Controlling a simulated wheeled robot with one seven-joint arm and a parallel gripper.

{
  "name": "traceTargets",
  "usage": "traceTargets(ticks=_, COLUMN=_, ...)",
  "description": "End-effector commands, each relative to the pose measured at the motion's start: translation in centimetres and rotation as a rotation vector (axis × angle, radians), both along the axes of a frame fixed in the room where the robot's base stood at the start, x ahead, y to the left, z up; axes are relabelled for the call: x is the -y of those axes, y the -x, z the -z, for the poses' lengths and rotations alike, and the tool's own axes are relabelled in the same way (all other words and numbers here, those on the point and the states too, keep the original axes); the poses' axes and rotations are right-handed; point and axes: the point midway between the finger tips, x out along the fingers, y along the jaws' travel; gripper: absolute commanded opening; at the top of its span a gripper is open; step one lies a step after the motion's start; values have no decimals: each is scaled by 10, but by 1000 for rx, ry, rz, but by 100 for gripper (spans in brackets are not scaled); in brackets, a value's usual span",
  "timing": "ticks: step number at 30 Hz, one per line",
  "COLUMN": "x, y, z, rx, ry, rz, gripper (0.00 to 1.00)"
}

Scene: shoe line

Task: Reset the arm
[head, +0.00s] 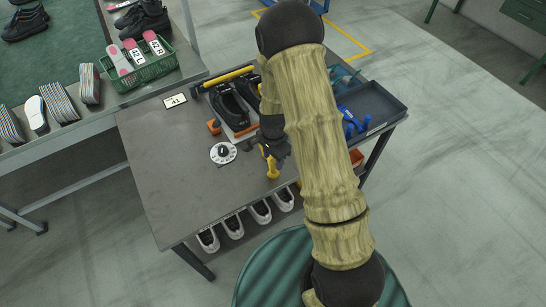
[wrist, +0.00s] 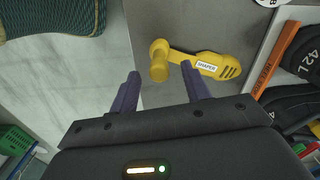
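Just beyond the fingertips, a yellow tool labelled SHAPER (wrist: 205,66) lies near the edge of the grey table (wrist: 185,28). In the head view the yellow tool (head: 272,167) shows near the table's front right, below the dark end of my arm. My bent arm crosses the head view and hides part of the table and most of the gripper.
A green basket (head: 147,68) stands on the left bench. The table's left part is clear.

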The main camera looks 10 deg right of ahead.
Motion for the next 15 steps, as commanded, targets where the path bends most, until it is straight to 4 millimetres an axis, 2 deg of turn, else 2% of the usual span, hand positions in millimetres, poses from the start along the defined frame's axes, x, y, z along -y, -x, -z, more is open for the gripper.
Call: traceTargets(ticks=15, x=0, y=0, z=-4, rx=0, ry=0, rz=0, gripper=47)
